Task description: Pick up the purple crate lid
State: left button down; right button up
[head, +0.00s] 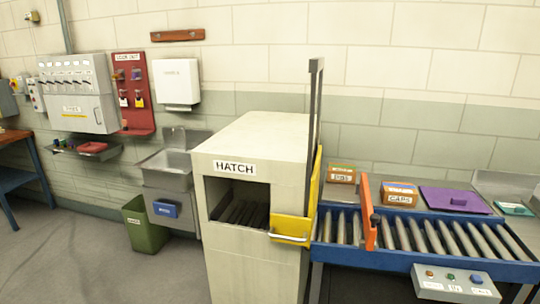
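The purple crate lid (455,200) lies flat at the back right of the roller conveyor (420,233), with a small raised purple handle on top. It is just right of a brown box labelled CAPS (401,194). Neither of my grippers shows in the head view, so their state is hidden.
A hatch machine (262,150) with a yellow door (291,228) stands left of the conveyor. An orange upright bar (369,212) rises at the conveyor's front left. A control box (455,283) hangs at its front. A teal item (514,209) lies right of the lid.

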aim_at(461, 200)
jog(key=z, duration=1.25)
